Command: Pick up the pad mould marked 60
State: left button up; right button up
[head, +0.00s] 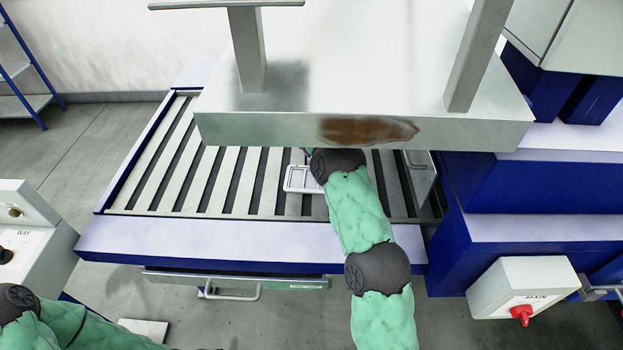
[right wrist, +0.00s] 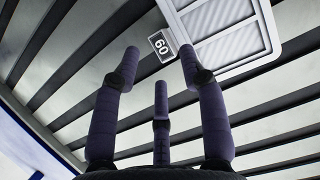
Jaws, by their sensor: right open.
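The pad mould marked 60 (head: 300,179) is a white, shallow rectangular tray lying on the slatted bed. In the right wrist view the mould (right wrist: 228,32) shows ribbed panels in a pale frame, with a dark 60 tag (right wrist: 162,44) on its near left edge. My right gripper (right wrist: 159,60) is open and empty, its three dark fingers spread around the tag side of the mould. Whether a finger touches it I cannot tell. In the head view my right wrist hides most of that gripper. My left arm shows at the lower left, but its gripper is out of view.
A big metal gantry box (head: 360,122) with a rusty patch overhangs the bed. The slatted bed (head: 190,160) is clear to the left of the mould. A blue-white front ledge (head: 230,243) and a drawer handle (head: 230,293) are nearer. Blue machine blocks (head: 540,185) stand right.

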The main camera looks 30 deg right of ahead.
jog(key=b+x, duration=0.3)
jog(key=x, duration=0.2)
jog(key=shift+w+f, duration=0.1)
jog(key=shift+w, duration=0.05)
grip_shut()
